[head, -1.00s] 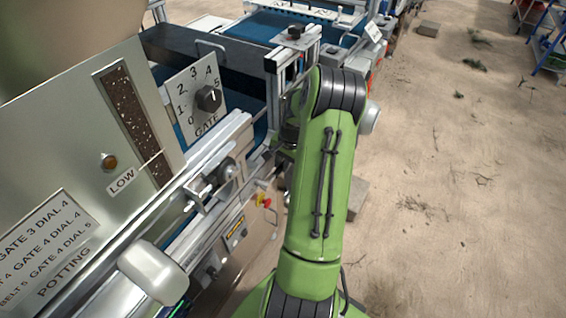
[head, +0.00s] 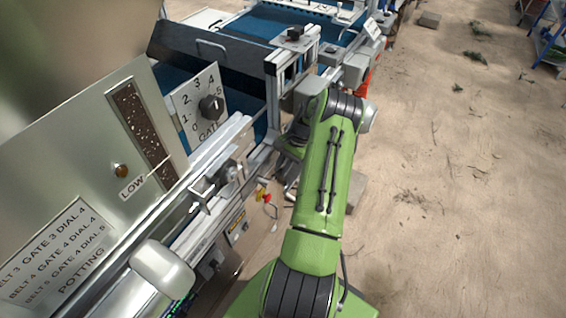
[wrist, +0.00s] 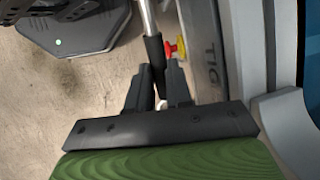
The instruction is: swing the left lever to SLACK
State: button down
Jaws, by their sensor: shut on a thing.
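In the wrist view my gripper (wrist: 160,78) has its two dark fingers close around the black grip of a lever (wrist: 154,48). The lever's bare metal rod (wrist: 147,14) runs up from the grip to the top edge. The grip's lower end is hidden between the fingers. In the head view my green arm reaches down beside the machine, and my fingers and the lever cannot be made out there. No SLACK mark can be read in either view, so the lever's setting cannot be told.
A red and yellow button (wrist: 175,47) sits just right of the grip, on the machine's side (wrist: 207,50); the button also shows in the head view (head: 264,196). A GATE dial (head: 211,105) and a rail (head: 200,175) are left of my arm. Open sandy floor (head: 440,200) lies to the right.

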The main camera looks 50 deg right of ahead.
jog(key=c, duration=1)
grip_release()
jog(key=shift+c, duration=0.2)
notch_tip(320, 180, up, 10)
jog(key=p, duration=0.2)
jog(key=shift+s, duration=0.1)
